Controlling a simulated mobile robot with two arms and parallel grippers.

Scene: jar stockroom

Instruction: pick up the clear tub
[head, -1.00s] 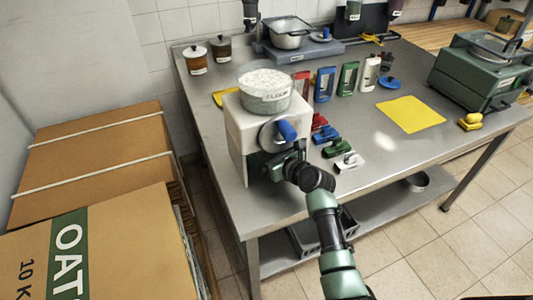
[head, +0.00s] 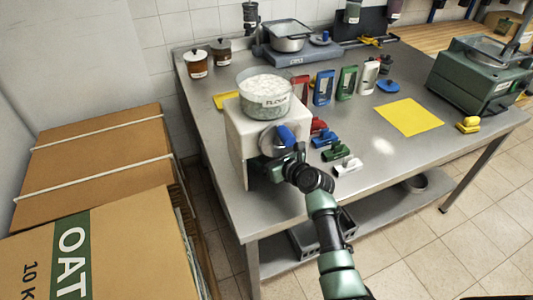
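The clear tub (head: 265,106) is round, full of white powder and labelled FLOUR. It stands upright on top of a white block (head: 240,135) at the table's near left corner. The block's front has a round grey disc with a blue knob (head: 286,136). My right gripper (head: 279,160) is low in front of the block, just under the disc and below the tub, apart from the tub. Its fingers are small and partly hidden by its own wrist, so I cannot tell whether they are open or touch the disc. My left gripper is out of view.
Small red, blue, green and white tools (head: 333,151) lie right of the block, with upright packets (head: 348,82) behind. A yellow mat (head: 408,116) and a green machine (head: 475,72) are farther right. Two lidded jars (head: 195,63) stand behind. Cardboard boxes (head: 100,150) fill the left.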

